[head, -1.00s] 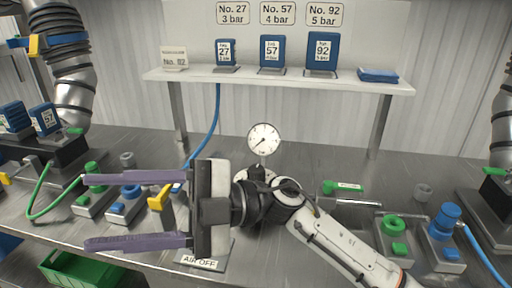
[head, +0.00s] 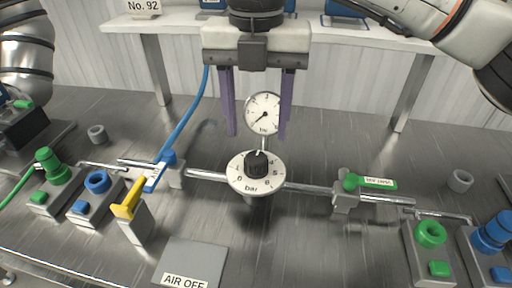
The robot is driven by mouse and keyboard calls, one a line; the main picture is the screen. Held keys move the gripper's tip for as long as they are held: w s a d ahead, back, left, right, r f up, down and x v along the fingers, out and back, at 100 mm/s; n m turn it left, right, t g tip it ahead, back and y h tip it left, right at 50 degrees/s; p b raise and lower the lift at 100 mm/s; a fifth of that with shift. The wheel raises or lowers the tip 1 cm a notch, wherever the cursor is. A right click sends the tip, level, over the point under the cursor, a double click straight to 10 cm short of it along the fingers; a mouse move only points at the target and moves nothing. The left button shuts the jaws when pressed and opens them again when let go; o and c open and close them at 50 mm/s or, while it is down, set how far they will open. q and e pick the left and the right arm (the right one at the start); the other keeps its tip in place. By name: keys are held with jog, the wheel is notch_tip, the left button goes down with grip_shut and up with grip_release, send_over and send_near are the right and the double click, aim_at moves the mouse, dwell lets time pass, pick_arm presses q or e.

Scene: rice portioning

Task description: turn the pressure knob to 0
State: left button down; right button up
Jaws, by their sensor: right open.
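The pressure knob (head: 257,163) is a black ribbed knob on a round white dial plate (head: 236,167) marked in bar, with 0 at lower left and 6 at lower right. A pale mark on the knob appears to point up, near the top of the scale. A round white gauge (head: 263,112) stands behind it; its needle points to the lower left. My right gripper (head: 258,133) points down with its two purple fingers spread, one on each side of the gauge in the picture. It is empty, its tips above the knob and apart from it. My left gripper is out of view.
A metal pipe (head: 306,188) runs both ways from the knob. A yellow-handled lever (head: 128,198) and an AIR OFF plate (head: 193,256) stand front left. A green-handled valve (head: 372,183) is at right. Green and blue fittings sit at both sides. A shelf (head: 180,36) spans the back.

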aim_at(256, 157)
notch_tip(256, 157, down, 7)
jog(key=shift+f, duration=0.1)
dwell(0.3)
jog(key=c, duration=1.1)
